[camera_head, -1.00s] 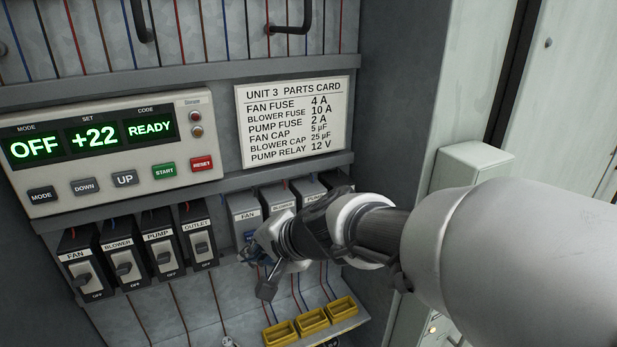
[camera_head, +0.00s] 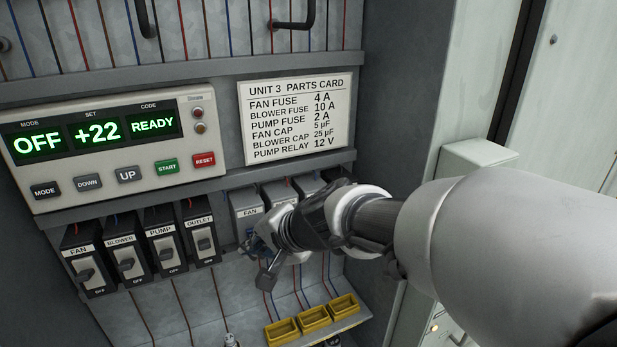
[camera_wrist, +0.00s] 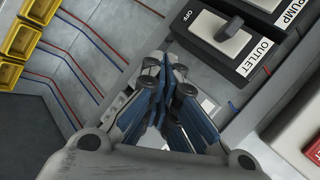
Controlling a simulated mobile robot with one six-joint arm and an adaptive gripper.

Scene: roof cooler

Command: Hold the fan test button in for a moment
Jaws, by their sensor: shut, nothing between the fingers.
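I cannot make out a button marked as the fan test button in either view. In the head view a grey block labelled FAN (camera_head: 247,212) stands in the row under the parts card, its lower part hidden behind my gripper (camera_head: 255,250). A separate FAN switch (camera_head: 86,274) is at the far left of the black switch row, its lever toward OFF. In the wrist view my gripper (camera_wrist: 165,68) is shut with nothing between its blue-grey fingers. The OUTLET switch (camera_wrist: 232,38) is above and right of the fingertips; contact with anything cannot be told.
The control panel (camera_head: 110,190) shows OFF, +22 and READY. More black switches, BLOWER (camera_head: 126,262) and PUMP (camera_head: 164,250), stand left of my gripper. Yellow trays (camera_head: 313,318) sit below on the shelf. Thin wires run down the back wall.

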